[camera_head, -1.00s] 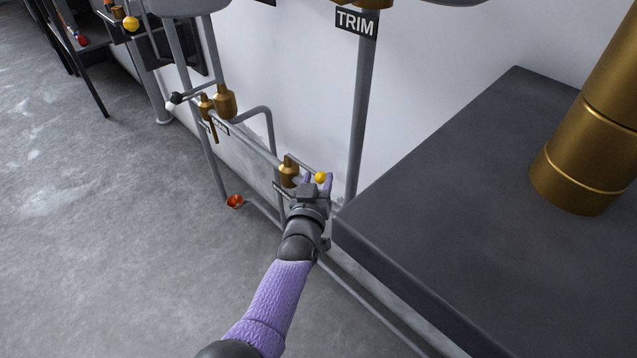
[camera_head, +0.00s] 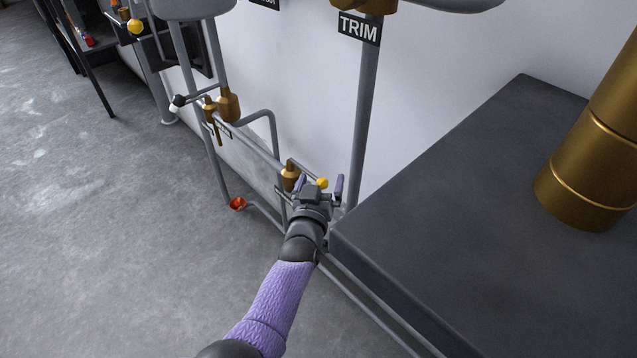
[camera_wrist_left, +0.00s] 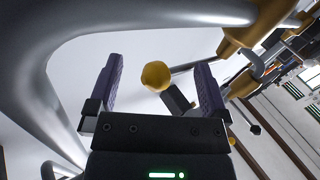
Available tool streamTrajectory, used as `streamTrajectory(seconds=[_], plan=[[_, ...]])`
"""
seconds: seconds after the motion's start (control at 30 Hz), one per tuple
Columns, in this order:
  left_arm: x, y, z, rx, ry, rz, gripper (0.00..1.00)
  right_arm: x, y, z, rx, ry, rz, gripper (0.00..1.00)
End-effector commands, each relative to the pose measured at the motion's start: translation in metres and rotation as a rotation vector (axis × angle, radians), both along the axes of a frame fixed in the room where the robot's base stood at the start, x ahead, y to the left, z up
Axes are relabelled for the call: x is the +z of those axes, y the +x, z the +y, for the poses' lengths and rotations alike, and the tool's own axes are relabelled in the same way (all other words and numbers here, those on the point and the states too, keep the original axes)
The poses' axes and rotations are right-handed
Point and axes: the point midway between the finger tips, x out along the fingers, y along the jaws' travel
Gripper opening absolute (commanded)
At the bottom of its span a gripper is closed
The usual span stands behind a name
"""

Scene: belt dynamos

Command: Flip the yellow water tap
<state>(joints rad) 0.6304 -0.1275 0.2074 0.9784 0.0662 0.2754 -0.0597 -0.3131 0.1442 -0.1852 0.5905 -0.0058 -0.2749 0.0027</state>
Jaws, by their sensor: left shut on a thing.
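The yellow tap is a lever with a round yellow knob (camera_head: 322,183) on a brass valve (camera_head: 290,178), low on the pipes by the wall. My left gripper (camera_head: 320,185) reaches it from the front. Its two purple fingers stand well apart, one on each side of the knob. In the left wrist view the knob (camera_wrist_left: 155,75) lies between the fingertips (camera_wrist_left: 159,78), with clear gaps on both sides. The lever rod runs from it to the right, behind the right-hand finger. I cannot see either finger touching the knob. My right gripper is not in view.
A dark block (camera_head: 450,200) with a brass cylinder (camera_head: 585,170) stands close to my left gripper's right. A second brass valve (camera_head: 228,105) and a red cup-like part (camera_head: 238,203) are to its left. A grey pipe (camera_head: 362,120) with a TRIM sign rises behind. The floor at left is clear.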

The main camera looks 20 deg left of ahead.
Motion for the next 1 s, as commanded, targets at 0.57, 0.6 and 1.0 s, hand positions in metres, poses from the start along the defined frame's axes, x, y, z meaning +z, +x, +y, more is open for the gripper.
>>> streamTrajectory(seconds=[0.57, 0.6, 1.0], plan=[[0.01, -0.074, -0.015, -0.002, 0.0, -0.01, 0.71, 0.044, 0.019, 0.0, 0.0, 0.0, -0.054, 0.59], [0.009, -0.081, -0.015, -0.001, 0.0, -0.01, 0.71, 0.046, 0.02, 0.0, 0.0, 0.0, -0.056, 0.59], [0.002, -0.099, -0.017, 0.002, -0.001, -0.006, 0.71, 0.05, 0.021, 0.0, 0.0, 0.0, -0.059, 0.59]])
